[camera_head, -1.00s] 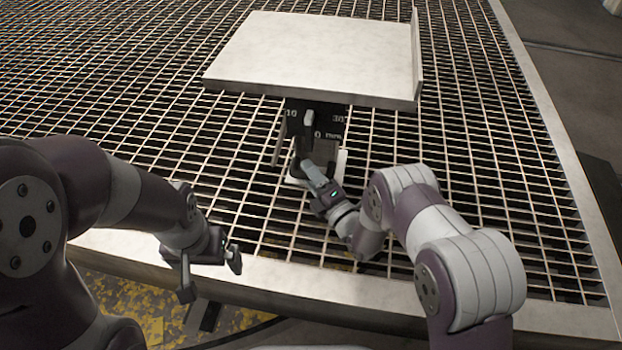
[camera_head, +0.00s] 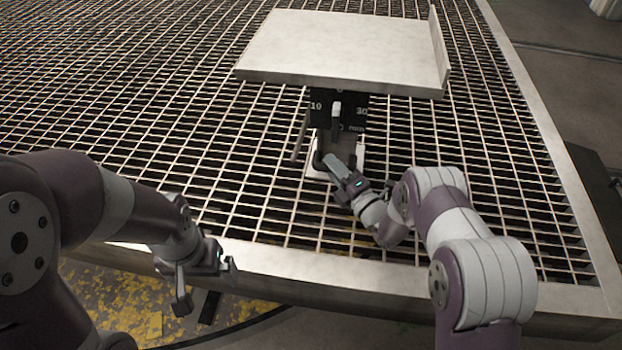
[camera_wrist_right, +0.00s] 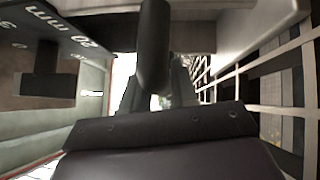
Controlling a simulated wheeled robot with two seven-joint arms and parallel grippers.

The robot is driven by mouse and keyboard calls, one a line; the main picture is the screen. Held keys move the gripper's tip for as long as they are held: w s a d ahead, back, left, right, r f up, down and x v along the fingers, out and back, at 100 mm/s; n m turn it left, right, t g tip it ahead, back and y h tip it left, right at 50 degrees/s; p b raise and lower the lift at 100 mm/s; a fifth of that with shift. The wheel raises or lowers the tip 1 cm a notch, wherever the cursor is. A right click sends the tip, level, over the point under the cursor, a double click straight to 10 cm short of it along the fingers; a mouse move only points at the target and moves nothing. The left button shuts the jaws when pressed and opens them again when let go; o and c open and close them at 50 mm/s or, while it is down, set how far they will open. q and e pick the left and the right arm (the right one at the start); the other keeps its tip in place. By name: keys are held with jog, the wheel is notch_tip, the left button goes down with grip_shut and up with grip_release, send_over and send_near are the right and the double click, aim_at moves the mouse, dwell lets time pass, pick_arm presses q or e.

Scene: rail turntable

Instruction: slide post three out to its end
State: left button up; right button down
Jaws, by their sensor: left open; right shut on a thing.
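The post (camera_head: 338,130) stands on the grating under a white plate (camera_head: 345,48). Its black scale (camera_head: 321,105) carries 10, 30 and mm marks, and a short grey lever (camera_head: 337,112) stands before it. The scale also shows in the right wrist view (camera_wrist_right: 85,42), marked 20 mm. My right gripper (camera_head: 326,161) is shut low at the post's front. A dark rounded bar (camera_wrist_right: 153,45) rises in front of its palm in the wrist view. The exact grip is hidden in the head view. My left gripper (camera_head: 206,280) is open and empty near the grating's front edge.
The metal grating (camera_head: 230,190) spreads around the post, with a solid pale rim (camera_head: 330,268) at the front and right. Several grid openings lie clear on both sides. Yellow-marked floor (camera_head: 125,300) shows below the rim at the left.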

jog(key=d, duration=0.3)
jog(key=s+d, duration=0.1)
jog(key=d, duration=0.2)
jog(key=s+d, duration=0.1)
jog(key=d, duration=0.2)
jog(key=shift+d+p, duration=0.15)
jog(key=shift+p, duration=0.15)
pick_arm(q)
jog(key=shift+s+f+b, duration=0.4)
jog(key=shift+s+b, duration=0.05)
jog(key=shift+b, duration=0.2)
pick_arm(e)
jog(key=s+d, duration=0.1)
jog(key=d, duration=0.3)
jog(key=s+d, duration=0.1)
jog(key=d, duration=0.8)
jog(key=shift+s+d, duration=0.35)
jog(key=shift+s, duration=0.05)
jog(key=c, duration=1)
grip_release()
pick_arm(q)
jog(key=shift+r, duration=0.15)
pick_arm(e)
jog(key=shift+s+d, duration=0.1)
